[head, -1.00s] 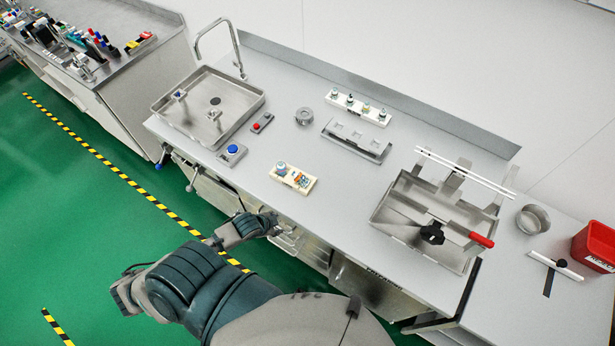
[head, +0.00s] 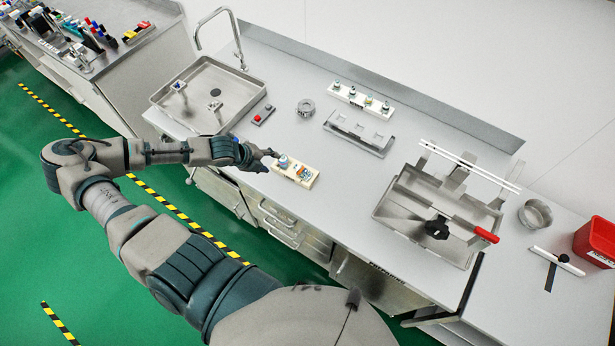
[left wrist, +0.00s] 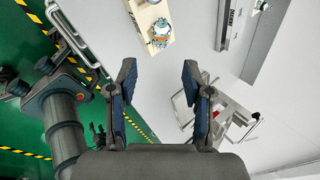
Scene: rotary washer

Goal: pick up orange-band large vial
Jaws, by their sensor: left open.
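The front white rack (head: 298,172) stands near the bench's front edge. A large clear vial with a bluish cap (head: 284,161) is at its left end, with small orange and blue marks beside it; I cannot make out an orange band on the vial for sure. In the left wrist view the vial (left wrist: 161,33) shows at the top, beyond the fingertips. My left gripper (head: 271,154) is just left of the vial, at the rack's end. In the left wrist view its fingers (left wrist: 157,72) are spread with nothing between them. My right gripper does not show.
A back rack (head: 361,101) holds several vials. A slotted metal tray (head: 358,134) and a metal ring (head: 306,108) lie before it. A sink (head: 207,97) is at left, a metal basin (head: 423,222) with a red handle at right.

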